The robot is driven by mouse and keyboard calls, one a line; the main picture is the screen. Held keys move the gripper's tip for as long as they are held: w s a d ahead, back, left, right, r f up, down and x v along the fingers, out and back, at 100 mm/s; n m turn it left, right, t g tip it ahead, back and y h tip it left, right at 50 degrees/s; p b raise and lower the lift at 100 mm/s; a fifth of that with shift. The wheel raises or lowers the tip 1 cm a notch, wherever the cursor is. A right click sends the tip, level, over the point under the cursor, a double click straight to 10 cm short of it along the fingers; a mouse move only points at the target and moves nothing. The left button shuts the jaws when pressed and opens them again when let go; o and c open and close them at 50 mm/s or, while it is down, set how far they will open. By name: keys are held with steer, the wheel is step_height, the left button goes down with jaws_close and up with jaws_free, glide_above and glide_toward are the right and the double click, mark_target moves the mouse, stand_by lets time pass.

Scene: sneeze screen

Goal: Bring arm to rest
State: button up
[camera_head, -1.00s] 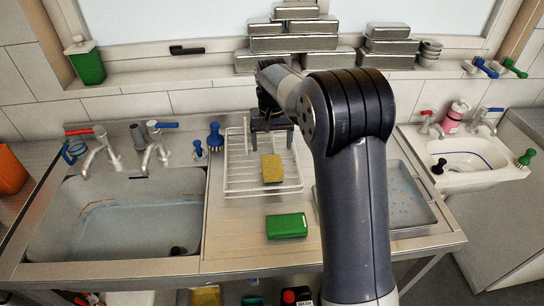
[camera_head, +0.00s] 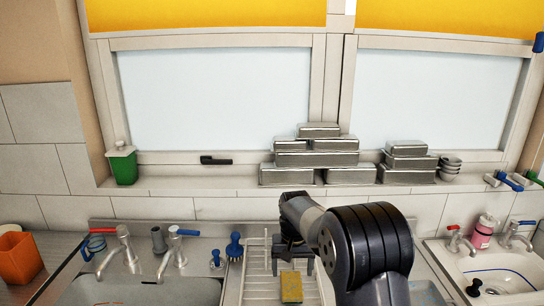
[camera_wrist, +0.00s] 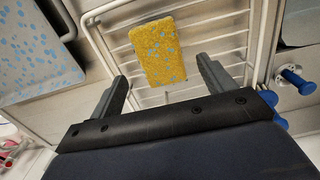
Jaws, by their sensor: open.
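My gripper (camera_head: 292,266) is at the draining rack between the large sink and the tray on the right. In the wrist view my gripper (camera_wrist: 160,85) has its two fingers wide apart with nothing held between them. A yellow sponge with blue specks (camera_wrist: 159,51) lies on the white wire rack (camera_wrist: 207,42), beyond the fingertips and apart from them. The sponge also shows in the head view (camera_head: 291,287), just below the gripper. My arm covers part of the counter to the right of the rack.
A white basin (camera_head: 500,272) is at the right. An orange container (camera_head: 18,257) stands at the left.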

mark_target(292, 283)
step_height(292, 283, down, 7)
steer(key=shift+f, duration=0.1)
step_height(292, 283, up, 3)
steer(key=shift+f, duration=0.1)
steer(key=shift+r, duration=0.75)
